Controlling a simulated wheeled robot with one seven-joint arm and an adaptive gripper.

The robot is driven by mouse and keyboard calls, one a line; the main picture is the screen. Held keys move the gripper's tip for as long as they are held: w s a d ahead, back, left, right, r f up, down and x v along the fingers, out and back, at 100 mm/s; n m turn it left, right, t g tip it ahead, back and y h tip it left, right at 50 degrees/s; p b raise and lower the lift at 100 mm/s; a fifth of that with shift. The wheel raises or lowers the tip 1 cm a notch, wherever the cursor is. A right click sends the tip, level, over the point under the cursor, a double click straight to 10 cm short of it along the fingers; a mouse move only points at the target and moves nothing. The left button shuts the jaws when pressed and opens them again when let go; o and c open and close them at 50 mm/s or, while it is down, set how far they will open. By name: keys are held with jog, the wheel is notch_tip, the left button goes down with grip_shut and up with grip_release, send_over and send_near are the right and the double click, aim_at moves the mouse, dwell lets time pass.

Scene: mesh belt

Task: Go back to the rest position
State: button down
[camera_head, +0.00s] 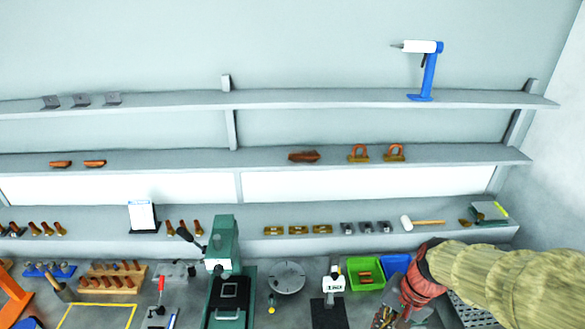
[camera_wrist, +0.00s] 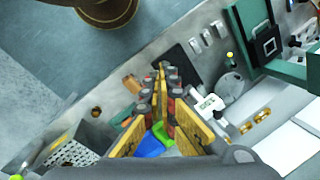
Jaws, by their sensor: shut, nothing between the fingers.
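My gripper (camera_head: 384,317) shows at the bottom right of the head view, below a red wrist part and a thick beige-sleeved arm. It hangs over the bench in front of the green bin (camera_head: 368,284) and the blue bin (camera_head: 397,264). In the wrist view my gripper (camera_wrist: 162,68) has its yellow fingers converging, shut with nothing between them. The green bin (camera_wrist: 163,134) and blue bin (camera_wrist: 149,146) show below and partly behind the fingers. The arm hides part of the bench at the right.
A green press (camera_head: 223,250) stands on the bench, with a round plate (camera_head: 288,277) and a white device (camera_head: 334,276) to its right. A perforated grey tray (camera_wrist: 75,154) lies near the bench edge. Shelves (camera_head: 200,160) run along the wall; open floor (camera_wrist: 30,95) lies before the bench.

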jog(key=s+a+f+n+t+h+b, duration=0.1)
jog(key=s+f+n+t+b, duration=0.3)
jog(key=b, duration=1.4)
jog(key=s+n+h, duration=0.1)
jog(key=s+n, duration=0.1)
jog(key=s, duration=0.2)
jog(key=shift+a+f+t+b, duration=0.15)
jog(key=shift+a+t+b, duration=0.1)
jog(key=shift+t+b, duration=0.15)
